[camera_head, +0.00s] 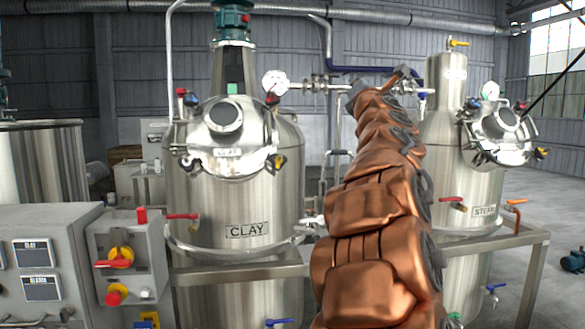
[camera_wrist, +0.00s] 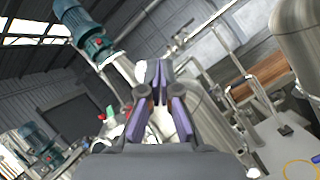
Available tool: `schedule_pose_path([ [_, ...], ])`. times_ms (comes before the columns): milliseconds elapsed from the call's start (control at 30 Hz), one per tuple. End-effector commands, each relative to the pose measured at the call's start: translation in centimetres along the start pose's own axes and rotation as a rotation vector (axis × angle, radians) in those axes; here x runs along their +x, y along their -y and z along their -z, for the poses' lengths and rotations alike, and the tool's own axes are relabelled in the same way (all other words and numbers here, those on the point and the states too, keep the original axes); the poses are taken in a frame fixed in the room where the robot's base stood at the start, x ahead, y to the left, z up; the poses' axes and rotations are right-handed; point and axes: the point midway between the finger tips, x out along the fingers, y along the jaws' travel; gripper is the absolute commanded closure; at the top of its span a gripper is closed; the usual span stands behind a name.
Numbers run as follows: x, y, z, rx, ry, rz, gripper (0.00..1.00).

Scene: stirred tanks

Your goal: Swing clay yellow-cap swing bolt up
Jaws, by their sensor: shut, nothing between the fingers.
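The clay tank (camera_head: 240,190) stands left of centre in the head view, with a round manway lid (camera_head: 226,117) facing forward. The clay yellow-cap swing bolt (camera_head: 279,161) sits at the lower right of this lid, out to the side and pointing slightly down. In the wrist view I cannot make out this bolt. My gripper (camera_wrist: 160,70) shows in the wrist view with its purple-padded fingers together and nothing between them. In the head view my copper arm rises right of the clay tank, and the fingers cannot be told apart there.
Other capped swing bolts sit around the lid, one red (camera_head: 182,92) at upper left. A pressure gauge (camera_head: 275,83) stands right of the tank top. The steam tank (camera_head: 465,180) is at right. A control box (camera_head: 125,255) and frame rail (camera_head: 240,270) are in front.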

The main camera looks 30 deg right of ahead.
Motion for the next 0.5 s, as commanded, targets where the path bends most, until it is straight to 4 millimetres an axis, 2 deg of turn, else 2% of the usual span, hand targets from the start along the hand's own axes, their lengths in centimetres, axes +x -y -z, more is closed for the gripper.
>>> schedule_pose_path([
  [133,1.0,-0.8,1.2,-0.298,-0.061,-0.172,1.00],
  [267,0.7,-1.1,3.5,-0.549,-0.131,-0.331,1.00],
  [367,-0.2,-0.4,5.9,-0.732,-0.190,-0.454,1.00],
  [500,-2.6,1.7,9.2,-0.962,-0.277,-0.632,1.00],
])
